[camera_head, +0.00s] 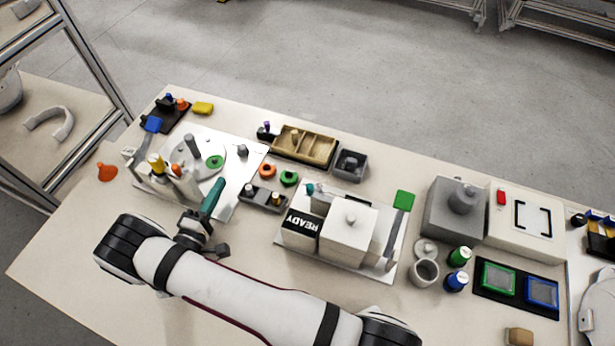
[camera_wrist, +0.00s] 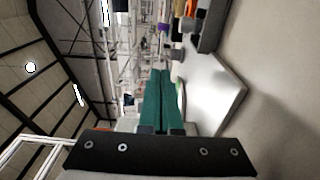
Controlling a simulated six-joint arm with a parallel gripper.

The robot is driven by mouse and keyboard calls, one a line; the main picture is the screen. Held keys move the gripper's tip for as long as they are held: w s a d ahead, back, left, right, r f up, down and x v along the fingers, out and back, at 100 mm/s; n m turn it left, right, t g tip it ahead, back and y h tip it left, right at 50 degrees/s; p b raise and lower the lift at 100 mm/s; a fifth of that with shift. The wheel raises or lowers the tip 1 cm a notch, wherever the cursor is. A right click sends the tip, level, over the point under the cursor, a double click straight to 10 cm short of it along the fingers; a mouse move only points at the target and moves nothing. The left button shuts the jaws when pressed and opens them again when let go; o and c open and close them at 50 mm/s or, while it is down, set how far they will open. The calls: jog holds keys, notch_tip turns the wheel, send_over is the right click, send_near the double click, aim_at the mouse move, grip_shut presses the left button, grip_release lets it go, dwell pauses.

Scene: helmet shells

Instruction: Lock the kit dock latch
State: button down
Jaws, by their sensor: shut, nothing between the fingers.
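My gripper (camera_head: 214,193) has teal fingers, shut and empty, by the right edge of the left white plate (camera_head: 226,203). In the wrist view, the shut fingers (camera_wrist: 158,95) point past a white plate edge (camera_wrist: 222,95). A white box station marked READY (camera_head: 303,226) stands on the middle plate, right of my gripper and apart from it. A grey lever with a green tip (camera_head: 404,199) rises at that station's right side. Another lever with a blue tip (camera_head: 153,124) stands at the left station. No label shows which lever is the kit dock latch.
A small dark tray (camera_head: 263,197) lies close right of my gripper. Orange (camera_head: 267,170) and green rings (camera_head: 289,177), a tan divided tray (camera_head: 303,143) and a grey box (camera_head: 349,163) are behind it. A cup (camera_head: 425,272) and bottles stand right.

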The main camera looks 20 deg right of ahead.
jog(key=s+d+r+m+g+y, duration=0.1)
jog(key=s+d+r+m+g, duration=0.9)
jog(key=s+d+r+g, duration=0.5)
jog(key=shift+s+d+r+g, duration=0.25)
jog(key=shift+d+r+g, duration=0.05)
jog(key=shift+d, duration=0.2)
jog(key=s+a+r+m+t+y, duration=0.1)
jog(key=s+a+m+y, duration=0.1)
jog(key=s+a+y, duration=0.2)
jog(key=s+a+r+m+y, duration=0.2)
jog(key=s+a+m+y, duration=0.1)
jog(key=s+y, duration=0.5)
jog(key=s, duration=0.3)
jog(key=shift+s+a+r+t+y, duration=0.2)
jog(key=shift+a+r+t+y, duration=0.1)
jog(key=shift+a+t, duration=0.1)
